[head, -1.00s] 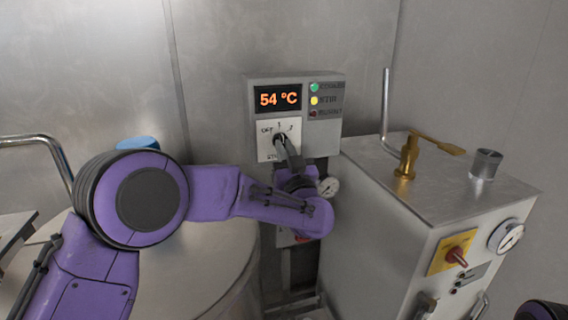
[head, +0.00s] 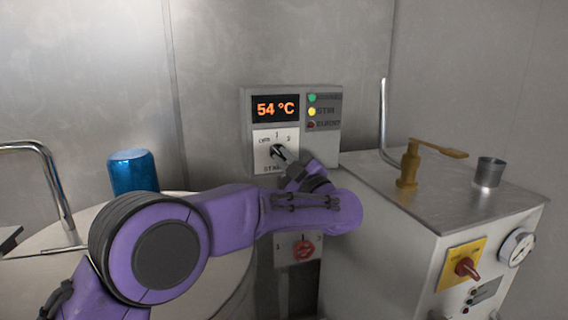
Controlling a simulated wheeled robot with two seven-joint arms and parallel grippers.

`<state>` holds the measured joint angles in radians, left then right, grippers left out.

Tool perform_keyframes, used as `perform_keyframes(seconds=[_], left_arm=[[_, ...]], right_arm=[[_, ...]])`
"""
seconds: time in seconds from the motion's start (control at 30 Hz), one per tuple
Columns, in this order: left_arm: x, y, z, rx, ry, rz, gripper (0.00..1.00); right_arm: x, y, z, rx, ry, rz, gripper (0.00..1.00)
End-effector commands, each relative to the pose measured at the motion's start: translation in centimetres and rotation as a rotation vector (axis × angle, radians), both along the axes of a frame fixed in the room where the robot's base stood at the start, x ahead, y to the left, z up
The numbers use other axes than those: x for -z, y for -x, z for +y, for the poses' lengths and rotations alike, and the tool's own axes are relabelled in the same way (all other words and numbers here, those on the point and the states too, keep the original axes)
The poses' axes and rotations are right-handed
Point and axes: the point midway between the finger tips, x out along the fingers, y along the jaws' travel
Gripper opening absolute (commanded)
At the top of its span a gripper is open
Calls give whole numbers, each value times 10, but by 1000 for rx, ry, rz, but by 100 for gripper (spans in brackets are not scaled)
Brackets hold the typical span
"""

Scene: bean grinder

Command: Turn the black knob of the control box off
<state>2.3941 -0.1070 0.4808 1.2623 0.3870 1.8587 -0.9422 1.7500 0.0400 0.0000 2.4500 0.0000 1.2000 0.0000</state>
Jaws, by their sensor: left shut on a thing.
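The control box (head: 246,128) is grey and fixed to the back wall. It has an orange 54 °C display (head: 275,108) and a white dial plate (head: 262,164) with markings around a black knob (head: 277,151). My left gripper (head: 283,156) reaches the knob from the lower right and is shut on it. The fingers cover part of the knob, so I cannot tell exactly which mark it points to. My right gripper is out of view.
A red knob (head: 303,250) on a lower plate sits just below my left forearm. To the right stands a metal machine (head: 440,205) with a brass lever (head: 410,165), a steel cup (head: 489,172) and a gauge (head: 516,247). A blue cylinder (head: 133,171) stands at left.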

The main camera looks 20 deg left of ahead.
Motion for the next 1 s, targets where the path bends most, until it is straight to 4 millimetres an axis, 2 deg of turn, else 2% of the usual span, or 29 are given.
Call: perform_keyframes(seconds=[0.63, 0.67, 0.7, 0.73, 1.0], left_arm=[[-2, 0, 0, 1, 41, -31, 0], [-2, 0, 0, 1, 41, -31, 20], [-2, 0, 0, 1, 41, -31, 33], [-2, 0, 0, 1, 41, -31, 39], [-1, 0, 0, 1, 41, -28, 39]], right_arm=[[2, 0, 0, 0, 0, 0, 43], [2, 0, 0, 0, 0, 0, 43], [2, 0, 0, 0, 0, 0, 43], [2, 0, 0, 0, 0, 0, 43], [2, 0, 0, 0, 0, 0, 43]])
